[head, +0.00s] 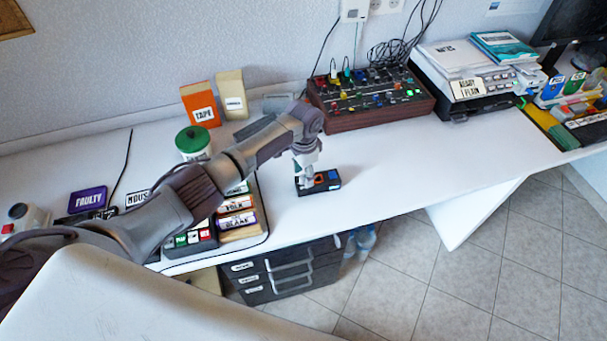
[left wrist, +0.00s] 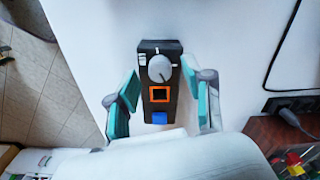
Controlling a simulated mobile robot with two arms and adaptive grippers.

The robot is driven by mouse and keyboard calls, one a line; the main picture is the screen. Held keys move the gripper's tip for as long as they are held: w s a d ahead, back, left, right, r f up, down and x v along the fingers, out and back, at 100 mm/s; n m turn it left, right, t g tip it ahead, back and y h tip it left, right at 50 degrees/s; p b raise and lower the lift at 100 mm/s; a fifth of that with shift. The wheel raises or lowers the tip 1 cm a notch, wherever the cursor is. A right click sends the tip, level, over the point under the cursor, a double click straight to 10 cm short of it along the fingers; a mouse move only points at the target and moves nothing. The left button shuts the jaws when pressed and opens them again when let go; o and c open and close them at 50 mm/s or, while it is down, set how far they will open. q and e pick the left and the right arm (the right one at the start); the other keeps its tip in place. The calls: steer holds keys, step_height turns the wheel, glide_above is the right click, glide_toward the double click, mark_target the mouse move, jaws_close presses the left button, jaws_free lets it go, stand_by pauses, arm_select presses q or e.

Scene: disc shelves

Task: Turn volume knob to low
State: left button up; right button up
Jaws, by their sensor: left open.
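A small black control box (head: 326,182) lies on the white desk near its front edge. My left gripper (head: 306,179) is over the box, pointing down. In the left wrist view its teal-padded fingers (left wrist: 156,93) are open, one on each side of the box, with the knob slightly beyond their tips. The knob is hard to make out in the head view.
A mixer panel (head: 370,95) with several coloured knobs and cables stands behind. A printer (head: 460,75) is at the back right. A tray with labelled disc cases (head: 236,210) lies left of the box, under my left arm. The desk right of the box is clear.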

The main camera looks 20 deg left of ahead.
arm_select(q)
steer(key=shift+f, duration=0.5)
jaws_close()
